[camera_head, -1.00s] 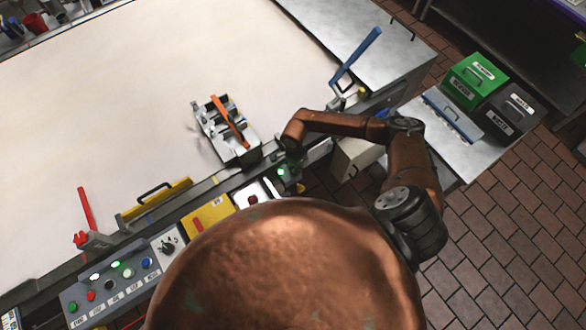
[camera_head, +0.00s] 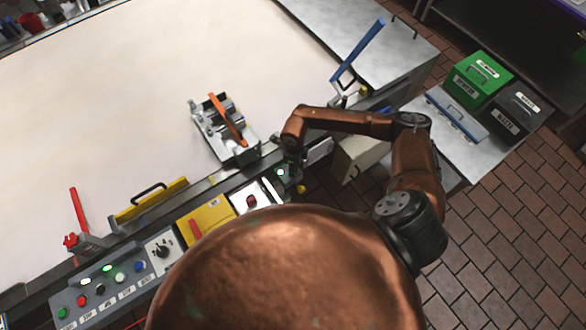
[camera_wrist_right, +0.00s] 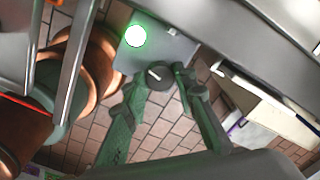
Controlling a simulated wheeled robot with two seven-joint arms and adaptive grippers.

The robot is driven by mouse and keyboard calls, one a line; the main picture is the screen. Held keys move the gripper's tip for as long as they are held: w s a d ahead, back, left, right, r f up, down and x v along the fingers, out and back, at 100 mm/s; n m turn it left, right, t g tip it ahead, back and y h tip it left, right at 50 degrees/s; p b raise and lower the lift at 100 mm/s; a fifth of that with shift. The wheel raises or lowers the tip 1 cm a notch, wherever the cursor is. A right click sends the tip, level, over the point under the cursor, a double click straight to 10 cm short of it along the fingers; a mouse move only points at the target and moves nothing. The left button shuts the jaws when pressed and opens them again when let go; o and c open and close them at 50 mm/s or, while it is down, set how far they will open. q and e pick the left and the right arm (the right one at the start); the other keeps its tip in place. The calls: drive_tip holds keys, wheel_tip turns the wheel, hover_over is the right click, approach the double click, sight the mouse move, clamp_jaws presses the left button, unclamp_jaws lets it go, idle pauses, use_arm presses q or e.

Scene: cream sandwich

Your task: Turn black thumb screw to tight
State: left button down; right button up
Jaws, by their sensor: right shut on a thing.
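The black thumb screw (camera_wrist_right: 158,75) is a round black knob with a pale line on its face, in the upper middle of the right wrist view. It sits at the lower edge of a grey plate (camera_wrist_right: 180,53) next to a lit green lamp (camera_wrist_right: 136,36). The fingertips of my right gripper (camera_wrist_right: 160,78) are on either side of the knob, shut on it. In the head view my right arm reaches to the table's front edge, and the knob cannot be made out there. My left gripper is not in view.
The glowing lamp also shows in the head view (camera_head: 281,172). A metal fixture with an orange handle (camera_head: 226,122) stands on the pale table (camera_head: 110,90) behind my right arm. A yellow box (camera_head: 205,222) and a button panel (camera_head: 100,290) line the front edge. Bins stand at right.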

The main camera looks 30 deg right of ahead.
drive_tip(key=m, duration=0.3)
drive_tip(key=shift+m+b, duration=0.3)
drive_tip(key=shift+b, duration=0.1)
drive_tip(key=m, duration=0.3)
drive_tip(key=shift+m, duration=0.3)
drive_tip(key=m, duration=0.3)
drive_tip(key=shift+m, duration=2.5)
drive_tip(key=o, duration=1.2)
drive_tip(key=shift+c, duration=0.2)
